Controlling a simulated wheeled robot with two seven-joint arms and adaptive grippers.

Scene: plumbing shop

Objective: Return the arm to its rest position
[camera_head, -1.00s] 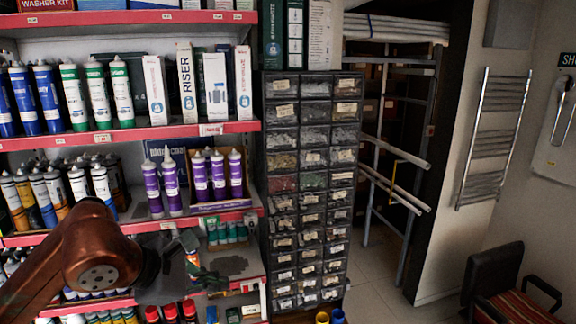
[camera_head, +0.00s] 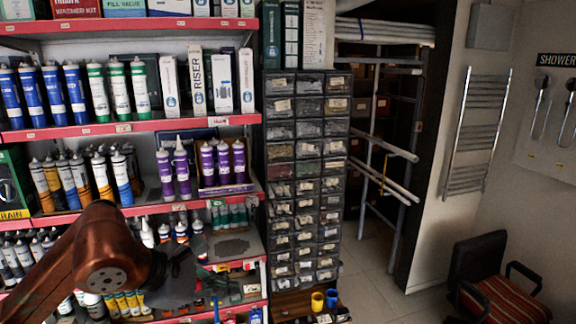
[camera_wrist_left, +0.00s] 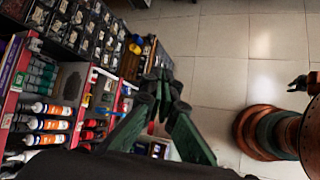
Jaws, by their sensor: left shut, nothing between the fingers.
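My left arm, copper coloured, comes in from the lower left of the head view. Its dark gripper (camera_head: 204,262) shows in front of the lower shelves, with green fingers that blend into the goods behind. In the left wrist view the green fingers (camera_wrist_left: 163,104) point away from the camera, shut with nothing between them, and the tiled floor and shelf front lie beyond. My right gripper does not show in the head view.
A red-edged shelf rack (camera_head: 130,130) with cartridges and boxes fills the left. A dark drawer cabinet (camera_head: 308,155) stands beside it. A chair (camera_head: 492,285) stands at the lower right. Tiled floor (camera_wrist_left: 220,60) is open beyond the cabinet.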

